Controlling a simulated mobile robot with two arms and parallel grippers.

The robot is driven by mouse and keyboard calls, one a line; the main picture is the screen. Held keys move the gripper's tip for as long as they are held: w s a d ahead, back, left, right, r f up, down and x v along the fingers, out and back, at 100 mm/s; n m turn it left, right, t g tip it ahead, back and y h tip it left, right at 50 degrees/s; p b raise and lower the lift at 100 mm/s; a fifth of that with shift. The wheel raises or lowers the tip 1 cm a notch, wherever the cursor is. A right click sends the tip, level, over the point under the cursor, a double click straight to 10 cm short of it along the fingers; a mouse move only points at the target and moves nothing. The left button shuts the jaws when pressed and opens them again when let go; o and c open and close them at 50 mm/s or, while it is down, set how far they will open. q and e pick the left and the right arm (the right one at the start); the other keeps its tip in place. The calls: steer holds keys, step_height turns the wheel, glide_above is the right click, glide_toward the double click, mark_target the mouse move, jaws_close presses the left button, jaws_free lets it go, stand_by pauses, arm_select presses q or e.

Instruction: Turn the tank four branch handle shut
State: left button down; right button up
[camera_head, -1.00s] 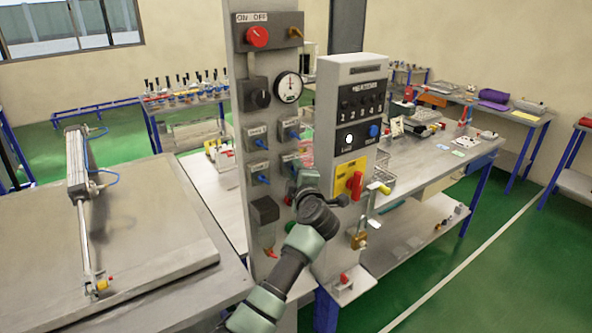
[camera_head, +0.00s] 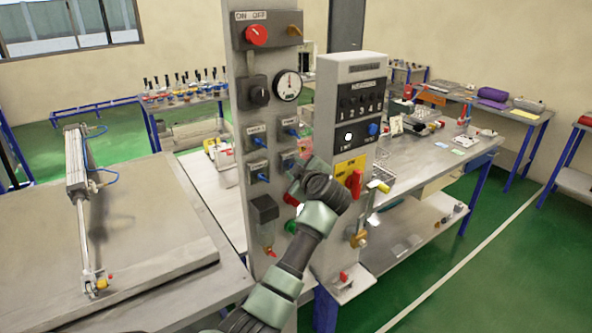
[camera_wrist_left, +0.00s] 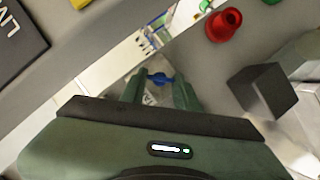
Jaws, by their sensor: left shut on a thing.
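The grey panel post (camera_head: 240,215) carries several valve plates with blue handles. The upper left handle (camera_head: 260,141), upper right handle (camera_head: 291,133) and lower left handle (camera_head: 260,178) are in plain view. My left gripper (camera_head: 297,172) is at the lower right valve plate (camera_head: 289,159) and hides most of it in the head view. In the left wrist view the gripper's two fingers (camera_wrist_left: 160,92) are shut on a blue handle (camera_wrist_left: 160,78), which is partly hidden between them. My right gripper is in neither view.
A red button (camera_wrist_left: 223,25) and a dark box (camera_wrist_left: 262,90) project near the gripper in the wrist view. The meter cabinet (camera_head: 349,66) with its red rotary switch (camera_head: 355,184) stands close on the right. A pressure gauge (camera_head: 287,86) sits above.

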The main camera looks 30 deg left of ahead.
arm_select(q)
steer(key=shift+f, duration=0.15)
steer(key=c, duration=1)
jaws_free()
steer(key=shift+c, duration=0.2)
steer(key=shift+d, duration=0.15)
steer(key=b+v, duration=0.3)
steer(key=v, duration=0.4)
steer(key=shift+s+d+r, duration=0.2)
steer(key=shift+s+d, duration=0.05)
